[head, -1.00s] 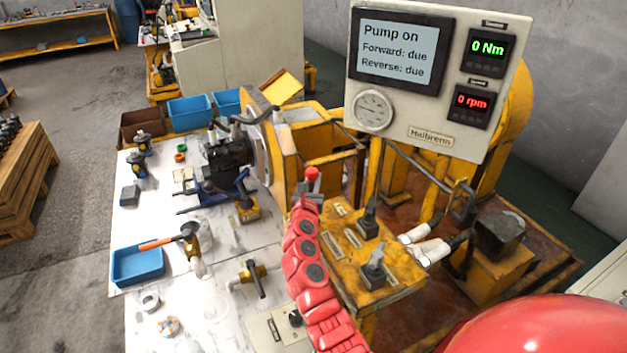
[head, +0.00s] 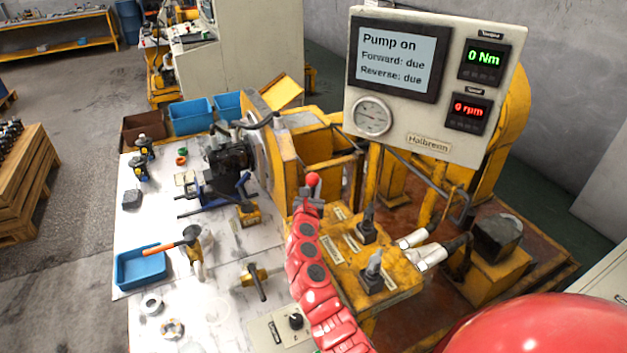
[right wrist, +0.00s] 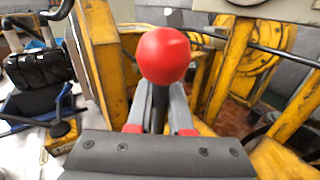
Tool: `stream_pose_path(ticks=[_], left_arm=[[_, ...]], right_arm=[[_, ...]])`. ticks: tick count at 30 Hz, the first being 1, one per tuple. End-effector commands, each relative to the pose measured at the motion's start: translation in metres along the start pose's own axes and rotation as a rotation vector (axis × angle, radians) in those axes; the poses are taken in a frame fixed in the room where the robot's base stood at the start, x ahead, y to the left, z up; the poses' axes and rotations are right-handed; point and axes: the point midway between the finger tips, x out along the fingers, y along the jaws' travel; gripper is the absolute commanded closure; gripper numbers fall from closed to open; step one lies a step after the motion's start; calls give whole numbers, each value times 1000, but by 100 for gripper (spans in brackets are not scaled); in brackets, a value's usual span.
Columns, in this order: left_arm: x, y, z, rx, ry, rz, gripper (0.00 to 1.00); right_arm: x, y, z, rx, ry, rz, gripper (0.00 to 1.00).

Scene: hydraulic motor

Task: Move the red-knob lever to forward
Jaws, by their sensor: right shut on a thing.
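The red-knob lever (head: 312,179) stands at the far left corner of the yellow control console (head: 395,292). Its round red knob (right wrist: 163,55) fills the upper middle of the right wrist view. My right gripper (head: 309,195) is at the lever, shut on its dark shaft just below the knob. In the right wrist view, the two grey fingers (right wrist: 161,108) flank the shaft. The lower shaft is hidden behind my gripper. Two other dark levers (head: 368,222) stand on the console. My left gripper is not in view.
A white bench on the left holds a dark motor (head: 228,153), a blue tray (head: 142,268), a hammer (head: 172,246) and a brass valve (head: 256,279). A black switch knob (head: 295,321) sits close to my right arm. Yellow frame bars (head: 375,180) rise behind the lever.

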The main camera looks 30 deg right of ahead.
Motion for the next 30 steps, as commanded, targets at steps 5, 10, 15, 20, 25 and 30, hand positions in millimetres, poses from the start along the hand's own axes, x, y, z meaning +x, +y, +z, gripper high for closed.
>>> stream_pose_path(ticks=[5,10,15,20,25,30], left_arm=[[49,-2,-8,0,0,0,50],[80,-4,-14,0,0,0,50],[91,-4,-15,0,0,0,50],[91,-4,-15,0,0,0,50],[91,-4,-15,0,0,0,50],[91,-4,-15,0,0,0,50]], right_arm=[[8,-16,9,90,67,-10,100],[19,-35,0,233,158,-15,100],[26,-45,-10,318,210,-13,100],[27,-48,-15,339,221,-13,100],[28,-48,-15,338,220,-13,100],[27,-47,-15,337,220,-13,60]])
